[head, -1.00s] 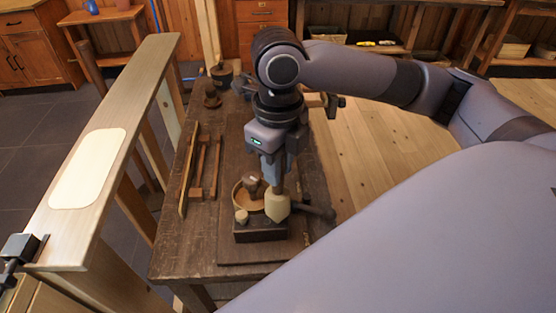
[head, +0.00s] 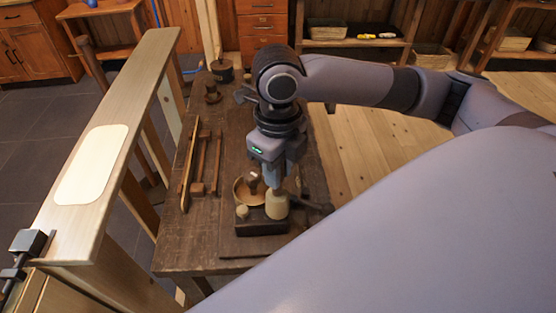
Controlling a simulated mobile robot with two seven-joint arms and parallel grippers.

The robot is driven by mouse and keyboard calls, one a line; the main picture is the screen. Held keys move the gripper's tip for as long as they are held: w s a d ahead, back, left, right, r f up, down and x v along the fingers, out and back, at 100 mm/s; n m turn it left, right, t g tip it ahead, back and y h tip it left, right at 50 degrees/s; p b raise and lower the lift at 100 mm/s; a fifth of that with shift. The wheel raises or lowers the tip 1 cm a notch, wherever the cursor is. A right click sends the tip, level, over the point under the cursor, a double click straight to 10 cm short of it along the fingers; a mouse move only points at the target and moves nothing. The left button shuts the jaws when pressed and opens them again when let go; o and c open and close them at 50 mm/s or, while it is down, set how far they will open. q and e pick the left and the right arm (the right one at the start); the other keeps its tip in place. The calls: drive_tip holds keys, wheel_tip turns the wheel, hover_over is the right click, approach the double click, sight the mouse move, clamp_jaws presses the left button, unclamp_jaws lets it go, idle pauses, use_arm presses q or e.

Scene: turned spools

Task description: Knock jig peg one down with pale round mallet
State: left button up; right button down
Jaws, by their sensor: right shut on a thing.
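My right gripper (head: 275,183) points down over the bench and is shut on the handle of the pale round mallet. The mallet's pale head (head: 277,205) is upright at the right end of the dark jig block (head: 262,228). A short pale peg (head: 242,212) stands on the left end of the jig. Any peg under the mallet head is hidden, and I cannot tell whether the head touches one. My left gripper is out of view.
A round wooden bowl (head: 240,193) with a dark piece in it sits just behind the jig. A dark mallet-like tool (head: 318,207) lies to the right. A wooden rack (head: 198,165) and dark turned pieces (head: 212,92) are at the left and back. A pale rail (head: 135,110) stands left.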

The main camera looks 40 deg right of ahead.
idle(0.4)
wheel_tip(320, 180, up, 2)
drive_tip(key=shift+p, duration=0.75)
drive_tip(key=shift+r, duration=0.55)
